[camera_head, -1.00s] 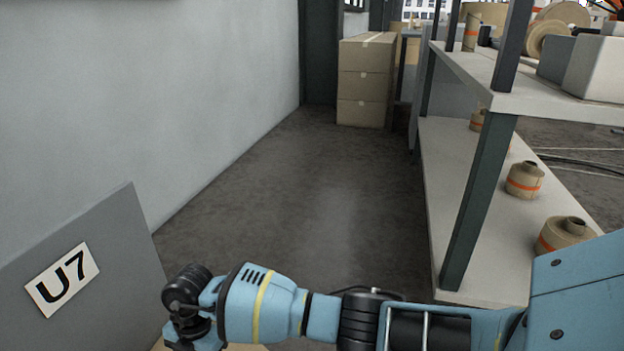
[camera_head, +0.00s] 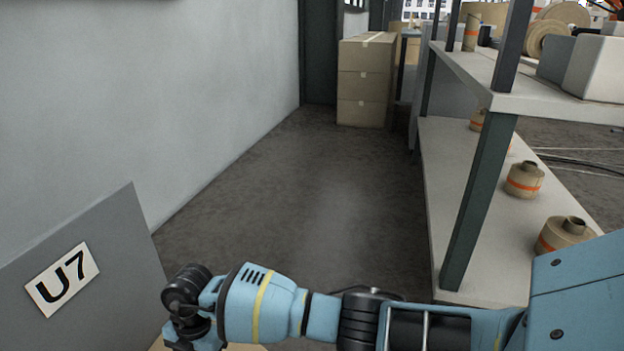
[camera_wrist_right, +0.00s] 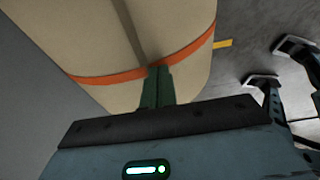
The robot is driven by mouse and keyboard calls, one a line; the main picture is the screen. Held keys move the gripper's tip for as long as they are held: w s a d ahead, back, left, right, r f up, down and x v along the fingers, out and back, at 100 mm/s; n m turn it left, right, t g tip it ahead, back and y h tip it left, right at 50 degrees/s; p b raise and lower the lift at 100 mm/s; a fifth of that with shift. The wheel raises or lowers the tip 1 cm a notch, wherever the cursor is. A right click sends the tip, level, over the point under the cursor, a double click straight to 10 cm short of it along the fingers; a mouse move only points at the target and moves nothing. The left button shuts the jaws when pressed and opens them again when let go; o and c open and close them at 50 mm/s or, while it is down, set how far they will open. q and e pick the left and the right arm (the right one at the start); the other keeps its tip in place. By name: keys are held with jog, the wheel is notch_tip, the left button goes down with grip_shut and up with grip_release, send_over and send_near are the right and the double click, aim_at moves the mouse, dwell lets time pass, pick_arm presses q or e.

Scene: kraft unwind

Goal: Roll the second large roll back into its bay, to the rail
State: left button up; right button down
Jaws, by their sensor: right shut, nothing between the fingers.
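A large tan roll (camera_wrist_right: 120,35) with an orange band fills the upper part of the right wrist view. My right gripper (camera_wrist_right: 156,72) is shut, with its green fingers together and their tips against or very near the roll's side at the band. Nothing shows between them. In the head view a thin tan strip (camera_head: 247,347) shows at the bottom edge under my right arm, probably the roll's top. The right fingers are out of that view. My left gripper and the rail are not clearly seen. A grey panel marked U7 (camera_head: 125,235) stands at the lower left.
A pale wall (camera_head: 150,90) runs along the left. A shelf unit (camera_head: 470,190) with small tan rolls (camera_head: 524,180) stands on the right. Stacked cartons (camera_head: 365,85) stand at the far end. The floor between is clear. A yellow floor mark (camera_wrist_right: 222,44) lies beyond the roll.

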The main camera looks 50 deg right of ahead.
jog(key=shift+w+f, duration=0.1)
dwell(0.8)
jog(key=shift+w+a+b, duration=0.15)
jog(key=shift+w+b, duration=0.25)
jog(key=shift+b, duration=0.1)
jog(key=shift+w+a+b, duration=0.25)
jog(key=shift+w+b, duration=0.25)
jog(key=shift+w, duration=0.1)
jog(key=shift+r, duration=0.2)
jog(key=shift+r+p, duration=2.15)
jog(key=shift+r, duration=0.25)
